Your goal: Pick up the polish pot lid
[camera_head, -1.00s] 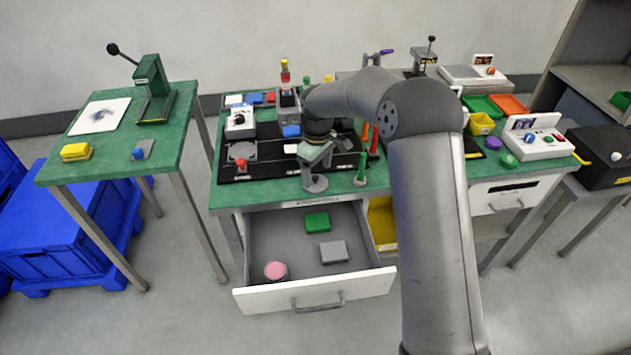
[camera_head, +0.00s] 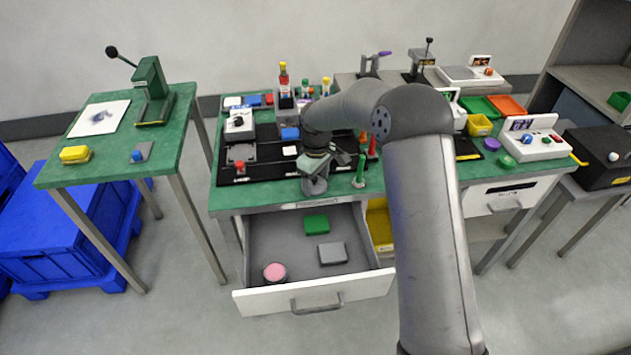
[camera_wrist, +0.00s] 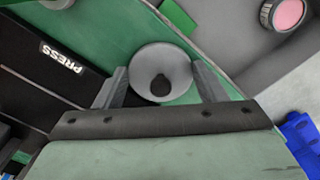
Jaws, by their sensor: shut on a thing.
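A round light grey piece with a dark knob in its middle, which looks like the polish pot lid (camera_wrist: 145,62), lies between the two fingers of my gripper (camera_wrist: 162,78) in the wrist view. The fingers flank it on both sides and my gripper is shut on it. In the head view my gripper (camera_head: 317,166) is low at the front edge of the green bench, over a grey rounded shape (camera_head: 314,186). Whether the piece is clear of the bench top cannot be told.
Below stands an open drawer (camera_head: 285,238) holding a round pink-topped pot (camera_head: 275,272), a green block (camera_head: 316,223) and a grey block (camera_head: 332,252). A green upright tool (camera_head: 360,171) stands close right of my gripper. A black board marked PRESS (camera_wrist: 45,75) lies beside it.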

